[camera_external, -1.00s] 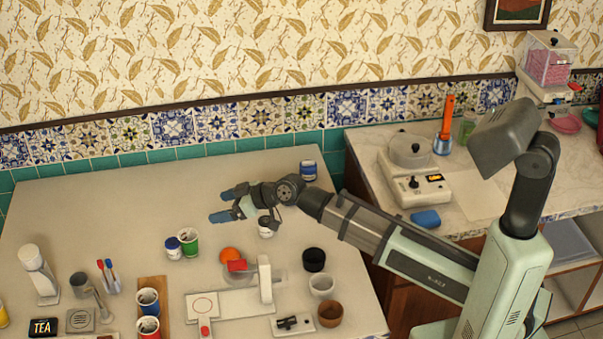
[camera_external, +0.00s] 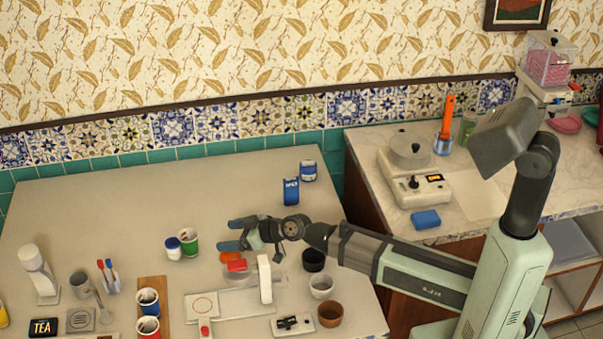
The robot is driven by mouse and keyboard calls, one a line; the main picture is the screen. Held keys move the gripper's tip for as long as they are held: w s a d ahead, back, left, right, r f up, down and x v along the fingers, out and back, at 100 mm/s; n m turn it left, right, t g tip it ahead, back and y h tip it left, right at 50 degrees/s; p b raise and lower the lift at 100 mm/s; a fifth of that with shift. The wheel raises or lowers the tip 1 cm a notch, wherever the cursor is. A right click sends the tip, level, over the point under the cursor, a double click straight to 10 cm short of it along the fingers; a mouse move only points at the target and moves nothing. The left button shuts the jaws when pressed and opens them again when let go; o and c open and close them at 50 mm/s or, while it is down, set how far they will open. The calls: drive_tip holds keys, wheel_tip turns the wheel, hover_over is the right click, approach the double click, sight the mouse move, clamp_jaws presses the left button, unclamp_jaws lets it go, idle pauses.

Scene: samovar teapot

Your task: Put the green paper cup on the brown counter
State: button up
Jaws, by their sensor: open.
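A clear gap shows between the fingertips and the cup. I cannot tell whether this board is the brown counter. A separate marble-topped counter (camera_external: 465,190) with brown sides stands at the right.
An orange object (camera_external: 230,257) and a red piece (camera_external: 237,266) by a white device (camera_external: 265,279) are just below my gripper. A blue box (camera_external: 291,191) and a blue-and-white jar (camera_external: 308,171) stand behind my arm. The table's back left is clear.

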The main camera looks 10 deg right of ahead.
sight(197, 247)
drive_tip(key=x, duration=0.7)
drive_tip(key=shift+w+a, duration=0.15)
drive_tip(key=shift+a, duration=0.1)
drive_tip(key=shift+f+x, duration=0.15)
drive_tip(key=shift+x, duration=1.2)
drive_tip(key=shift+f+x, duration=0.2)
drive_tip(key=shift+x, duration=1.15)
drive_tip(key=shift+d, duration=0.1)
drive_tip(key=c, duration=0.8)
